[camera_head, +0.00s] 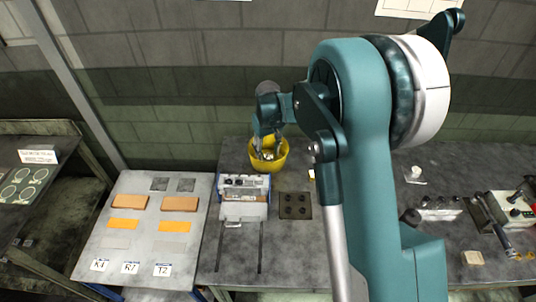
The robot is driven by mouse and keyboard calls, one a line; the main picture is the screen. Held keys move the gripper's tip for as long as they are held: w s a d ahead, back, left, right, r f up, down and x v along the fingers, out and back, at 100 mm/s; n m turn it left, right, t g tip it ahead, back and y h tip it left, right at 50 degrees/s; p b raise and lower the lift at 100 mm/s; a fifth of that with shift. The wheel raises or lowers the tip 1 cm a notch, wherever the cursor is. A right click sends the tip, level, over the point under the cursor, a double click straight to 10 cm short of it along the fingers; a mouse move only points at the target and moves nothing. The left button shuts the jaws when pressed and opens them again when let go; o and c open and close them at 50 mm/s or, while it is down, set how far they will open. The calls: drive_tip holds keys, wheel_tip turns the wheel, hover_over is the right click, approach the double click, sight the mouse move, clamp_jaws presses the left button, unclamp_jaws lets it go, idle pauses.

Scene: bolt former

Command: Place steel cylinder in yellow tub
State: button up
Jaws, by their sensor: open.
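The yellow tub (282,161) stands on the grey workbench near the wall, at the centre of the view. My gripper (266,146) points down over the tub, its fingers open at the tub's mouth and hiding part of the rim. A small pale metallic shape (268,155) shows between the fingers, inside the tub's outline. It may be the steel cylinder, but it is too small and covered to be sure. I cannot tell whether a finger touches it.
A small machine with rails (244,197) stands left in front of the tub. A dark plate with holes (295,205) lies beside it. A panel with orange blocks (180,204) is at the left. Tools and a fixture (436,212) lie to the right.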

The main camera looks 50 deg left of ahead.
sight(268, 156)
wheel_tip(268, 156, up, 11)
idle(0.5)
idle(0.5)
idle(0.4)
